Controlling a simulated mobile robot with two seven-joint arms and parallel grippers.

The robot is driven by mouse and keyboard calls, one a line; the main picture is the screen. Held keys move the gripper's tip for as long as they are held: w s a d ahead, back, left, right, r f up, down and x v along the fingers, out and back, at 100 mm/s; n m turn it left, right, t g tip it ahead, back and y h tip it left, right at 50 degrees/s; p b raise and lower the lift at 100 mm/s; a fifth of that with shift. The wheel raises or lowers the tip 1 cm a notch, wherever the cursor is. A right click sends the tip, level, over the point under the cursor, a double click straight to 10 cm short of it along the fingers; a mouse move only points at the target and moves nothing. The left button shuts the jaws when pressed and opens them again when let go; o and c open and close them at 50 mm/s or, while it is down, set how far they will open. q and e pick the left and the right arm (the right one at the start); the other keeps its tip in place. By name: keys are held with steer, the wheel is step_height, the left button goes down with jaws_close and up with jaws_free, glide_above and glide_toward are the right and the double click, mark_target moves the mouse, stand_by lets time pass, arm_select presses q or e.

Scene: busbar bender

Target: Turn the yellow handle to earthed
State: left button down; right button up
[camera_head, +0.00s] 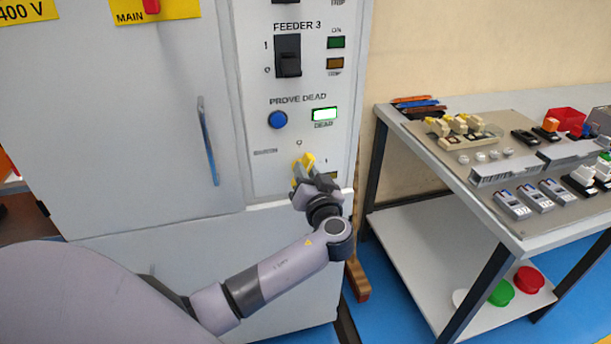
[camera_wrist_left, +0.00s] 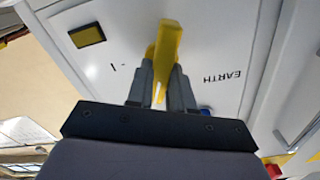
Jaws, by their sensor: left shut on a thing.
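The yellow handle (camera_head: 307,161) is on the lower part of the white cabinet panel, under the PROVE DEAD row. My left gripper (camera_head: 306,178) is at the handle and covers part of it in the head view. In the left wrist view, the yellow handle (camera_wrist_left: 167,52) stands between the two fingers of my left gripper (camera_wrist_left: 162,82), which is shut on it. The EARTH label and a "1" mark show on either side of it. A dark yellow indicator (camera_wrist_left: 87,35) is near the "1". My right gripper is not in view.
Above the handle are a blue button (camera_head: 277,120) and a lit DEAD lamp (camera_head: 325,114). A blue door handle (camera_head: 208,141) is to the left. A table (camera_head: 519,238) with several electrical parts stands to the right, with a shelf below.

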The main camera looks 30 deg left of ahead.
arm_select(q)
steer(key=m, duration=0.4)
steer(key=m+p, duration=0.1)
steer(key=m, duration=0.3)
steer(key=m+p, duration=0.1)
steer(key=m, duration=0.3)
steer(key=shift+w+f+m, duration=0.1)
steer(key=shift+w+m, duration=0.2)
steer(key=shift+m, duration=0.1)
stand_by(0.4)
steer(key=c, duration=1)
jaws_free()
steer(key=shift+f, duration=0.2)
steer(key=shift+d, duration=0.1)
